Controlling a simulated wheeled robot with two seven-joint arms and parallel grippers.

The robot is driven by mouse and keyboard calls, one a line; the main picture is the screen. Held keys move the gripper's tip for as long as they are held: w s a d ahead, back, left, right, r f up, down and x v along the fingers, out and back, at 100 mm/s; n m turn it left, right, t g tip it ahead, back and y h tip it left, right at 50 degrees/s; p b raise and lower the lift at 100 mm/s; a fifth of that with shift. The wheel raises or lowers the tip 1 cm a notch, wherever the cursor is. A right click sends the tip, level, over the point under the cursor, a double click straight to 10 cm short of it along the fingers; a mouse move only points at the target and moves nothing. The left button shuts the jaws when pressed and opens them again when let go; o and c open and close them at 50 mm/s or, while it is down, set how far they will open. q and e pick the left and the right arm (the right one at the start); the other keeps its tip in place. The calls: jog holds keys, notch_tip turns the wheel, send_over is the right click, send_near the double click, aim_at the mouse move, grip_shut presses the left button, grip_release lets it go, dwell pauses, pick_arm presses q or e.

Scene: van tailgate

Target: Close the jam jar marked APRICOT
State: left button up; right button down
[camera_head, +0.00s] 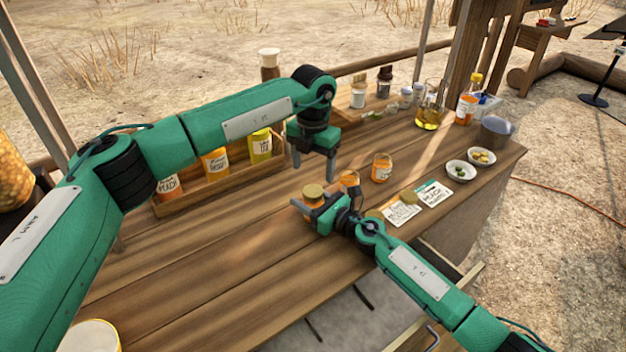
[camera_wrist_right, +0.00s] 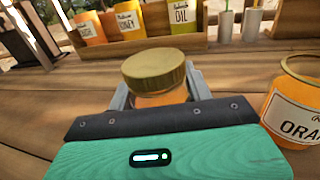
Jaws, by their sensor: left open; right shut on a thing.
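My right gripper (camera_head: 311,206) is shut on an orange jar (camera_wrist_right: 160,99) that stands at the table's near middle. A gold lid (camera_head: 313,190) sits on top of this jar; how tightly cannot be told. The jar's label is hidden, so I cannot read APRICOT on it. My left gripper (camera_head: 314,168) is open and empty, pointing down above the table behind the held jar. Two other orange jars stand to the right without lids, one close by (camera_head: 349,178) and one farther (camera_head: 381,168). The nearer one shows a label beginning "ORA" in the right wrist view (camera_wrist_right: 295,105).
A wooden rack (camera_head: 235,181) with labelled jars stands behind the left arm. Two printed cards (camera_head: 435,193) lie to the right, with a gold lid (camera_head: 408,196) by them. Small bowls (camera_head: 461,170), bottles and an oil flask (camera_head: 429,117) fill the right end.

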pick_arm(q)
notch_tip(320, 180, up, 6)
jog(key=shift+f, duration=0.1)
pick_arm(e)
jog(key=c, duration=0.5)
grip_release()
jog(key=shift+d, duration=0.1)
jog(key=b+v, duration=0.1)
jog(key=v, duration=1.1)
jog(key=shift+s+d+f, duration=0.1)
jog(key=shift+s, duration=0.1)
jog(key=shift+s+d+b, duration=0.3)
jog(key=shift+s+d, duration=0.15)
pick_arm(q)
jog(key=shift+f, duration=0.75)
